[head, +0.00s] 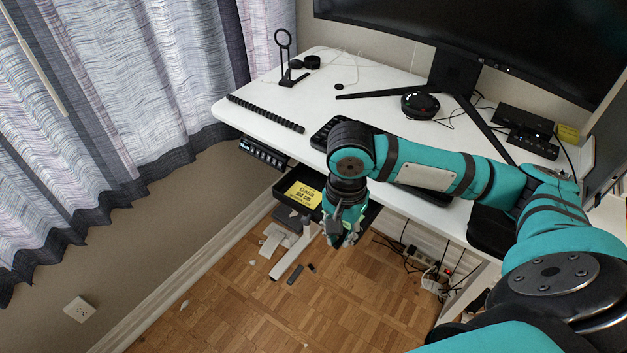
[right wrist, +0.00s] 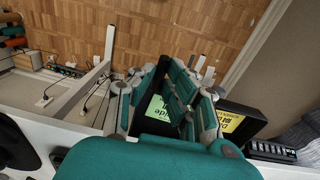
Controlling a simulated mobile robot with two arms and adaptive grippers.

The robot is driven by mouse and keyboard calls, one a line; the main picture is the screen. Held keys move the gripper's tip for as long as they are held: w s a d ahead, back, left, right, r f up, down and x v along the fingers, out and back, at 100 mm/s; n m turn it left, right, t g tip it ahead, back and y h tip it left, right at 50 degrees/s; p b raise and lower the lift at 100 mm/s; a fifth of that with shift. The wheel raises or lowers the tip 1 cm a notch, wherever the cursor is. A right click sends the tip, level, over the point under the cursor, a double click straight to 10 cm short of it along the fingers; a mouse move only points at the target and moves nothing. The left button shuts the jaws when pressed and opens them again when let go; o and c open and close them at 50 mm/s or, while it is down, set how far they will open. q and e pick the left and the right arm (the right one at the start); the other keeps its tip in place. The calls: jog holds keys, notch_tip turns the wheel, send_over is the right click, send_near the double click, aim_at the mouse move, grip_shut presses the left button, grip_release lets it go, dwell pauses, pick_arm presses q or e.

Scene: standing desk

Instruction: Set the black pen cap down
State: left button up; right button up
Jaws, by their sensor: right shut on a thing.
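My right gripper (head: 345,240) hangs just off the front edge of the white desk, above the wood floor and beside the open drawer. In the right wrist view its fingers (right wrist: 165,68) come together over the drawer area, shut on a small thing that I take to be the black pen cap. My left gripper is not in view.
A black drawer (head: 283,190) under the desk (head: 245,112) holds a yellow note (head: 303,195). A black keyboard (head: 322,135) lies near the desk's front edge. Small dark items (head: 295,274) lie on the floor (head: 240,310). The desk's left part has free room.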

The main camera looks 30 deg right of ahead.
jog(key=w+d, duration=0.1)
jog(key=w+d+p, duration=0.1)
jog(key=w, duration=0.3)
jog(key=shift+w+d+r, duration=0.2)
jog(key=shift+w+d, duration=0.05)
jog(key=shift+d, duration=0.15)
jog(key=w, duration=0.2)
jog(key=w+d+f+p, duration=0.1)
jog(key=w, duration=0.1)
jog(key=w+d, duration=0.1)
jog(key=w, duration=0.2)
jog(key=shift+d+f, duration=0.15)
jog(key=shift+d, duration=0.1)
jog(key=shift+w+d+p, duration=0.2)
jog(key=shift+w+p, duration=0.15)
jog(key=shift+w, duration=0.05)
notch_tip(320, 180, down, 3)
jog(key=shift+w+f+p, duration=0.1)
jog(key=shift+p, duration=0.5)
jog(key=shift+f, duration=0.25)
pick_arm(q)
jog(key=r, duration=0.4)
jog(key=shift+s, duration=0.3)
pick_arm(e)
jog(key=shift+f, duration=0.1)
jog(key=o, duration=0.6)
